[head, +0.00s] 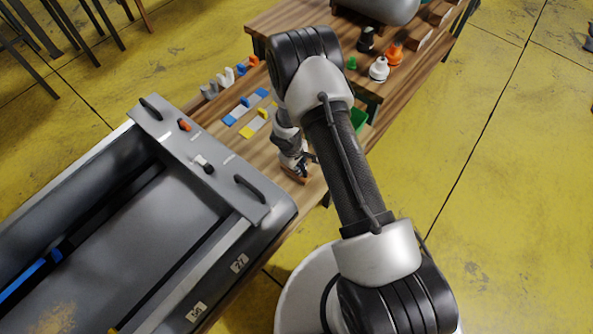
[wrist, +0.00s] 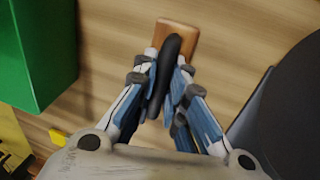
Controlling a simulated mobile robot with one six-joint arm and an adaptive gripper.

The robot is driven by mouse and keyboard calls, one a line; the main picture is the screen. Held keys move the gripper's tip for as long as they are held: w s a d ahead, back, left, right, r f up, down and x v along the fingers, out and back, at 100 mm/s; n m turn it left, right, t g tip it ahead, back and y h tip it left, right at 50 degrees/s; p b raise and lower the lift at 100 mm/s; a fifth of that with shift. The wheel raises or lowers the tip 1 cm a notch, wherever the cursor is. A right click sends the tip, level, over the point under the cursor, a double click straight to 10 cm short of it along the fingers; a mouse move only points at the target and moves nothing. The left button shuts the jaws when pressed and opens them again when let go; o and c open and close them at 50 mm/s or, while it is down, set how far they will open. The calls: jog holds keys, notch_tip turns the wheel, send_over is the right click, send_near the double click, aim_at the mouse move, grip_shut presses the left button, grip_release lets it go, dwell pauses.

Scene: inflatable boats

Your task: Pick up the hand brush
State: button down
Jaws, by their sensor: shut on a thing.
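The hand brush (wrist: 176,40) shows in the wrist view as a brown wooden block with a dark, rounded part (wrist: 168,68) running back between my fingers. My gripper (wrist: 167,78) is shut on the dark part, with fingers on both sides. In the head view my gripper (head: 300,163) is low over the wooden table, and a small brown piece of the brush (head: 294,176) shows beside it. My arm hides part of that area. I cannot tell whether the brush touches the table.
On the wooden table (head: 285,20) are blue and yellow pieces (head: 238,111), an orange item (head: 393,54) and a white item (head: 379,69). A green box (wrist: 38,50) is close at left in the wrist view.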

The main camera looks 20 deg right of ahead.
aim_at(298, 165)
notch_tip(298, 165, up, 20)
jog(key=p, duration=0.7)
jog(key=shift+p, duration=0.3)
jog(key=c, duration=2.2)
grip_release()
grip_shut()
